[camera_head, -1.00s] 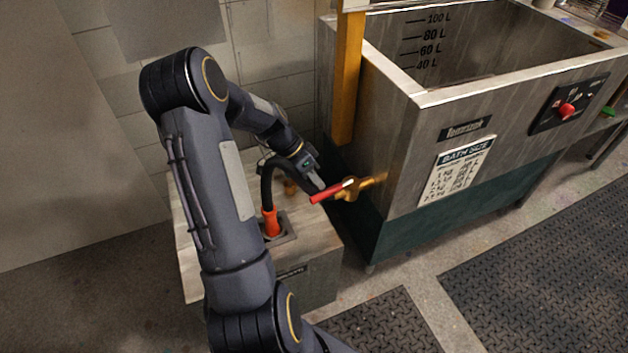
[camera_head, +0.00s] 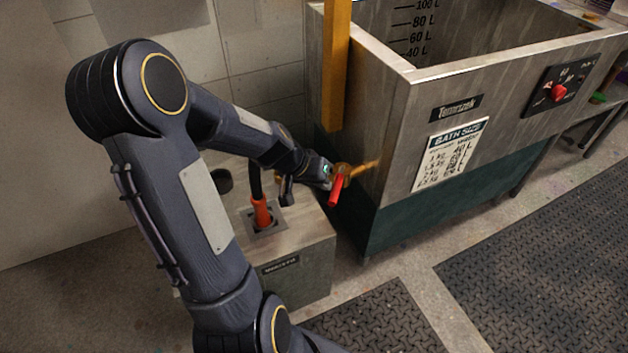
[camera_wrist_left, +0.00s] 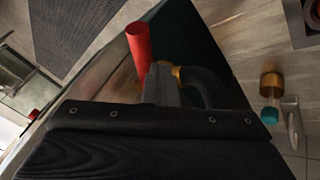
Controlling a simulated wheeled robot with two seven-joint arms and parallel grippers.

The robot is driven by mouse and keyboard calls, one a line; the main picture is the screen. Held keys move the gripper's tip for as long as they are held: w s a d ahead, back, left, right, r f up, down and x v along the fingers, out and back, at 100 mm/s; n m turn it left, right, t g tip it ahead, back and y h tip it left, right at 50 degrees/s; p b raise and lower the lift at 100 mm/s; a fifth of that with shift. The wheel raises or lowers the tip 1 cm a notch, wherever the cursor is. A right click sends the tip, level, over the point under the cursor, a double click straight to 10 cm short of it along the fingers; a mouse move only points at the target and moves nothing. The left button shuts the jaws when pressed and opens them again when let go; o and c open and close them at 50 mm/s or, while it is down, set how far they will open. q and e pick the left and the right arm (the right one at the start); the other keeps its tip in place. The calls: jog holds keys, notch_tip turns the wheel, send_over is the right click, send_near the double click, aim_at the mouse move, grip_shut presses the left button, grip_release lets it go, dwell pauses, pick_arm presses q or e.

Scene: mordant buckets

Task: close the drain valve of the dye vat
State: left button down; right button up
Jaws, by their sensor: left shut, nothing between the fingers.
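The dye vat (camera_head: 395,150) is a grey steel tank with a dark green lower part. A brass drain valve (camera_head: 345,170) sticks out of its left side on a short pipe. Its red handle (camera_head: 335,191) now lies across the pipe, pointing down toward the front. My left gripper (camera_head: 325,181) is shut and empty at the valve, close beside the handle. In the left wrist view the shut fingers (camera_wrist_left: 164,82) are just beside the red handle (camera_wrist_left: 138,42). Whether they touch it I cannot tell. My right gripper is not in view.
A low box (camera_head: 305,275) stands below my left arm, with a black hose and orange end (camera_head: 262,213) in its top. A yellow post (camera_head: 336,70) rises by the vat. Dark floor mats (camera_head: 540,255) lie in front.

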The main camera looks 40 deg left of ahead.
aim_at(339, 190)
pick_arm(q)
jog(key=shift+w+d+r+n+y+p, duration=0.15)
jog(key=shift+d+n+y+p, duration=0.5)
jog(key=shift+d+n, duration=0.4)
jog(key=shift+w+d+p, duration=0.2)
jog(key=shift+d+p, duration=0.4)
jog(key=shift+p, duration=0.15)
jog(key=shift+w+d+n+t+y+p, duration=0.15)
jog(key=shift+w+d+n+y+p, duration=0.5)
jog(key=shift+n+p, duration=0.55)
jog(key=shift+w+d+n+t+y+p, duration=0.15)
jog(key=shift+w+d+n+y+p, duration=0.25)
jog(key=shift+d+n+y+p, duration=0.55)
jog(key=shift+a+h+p, duration=0.1)
jog(key=shift+h+p, duration=0.25)
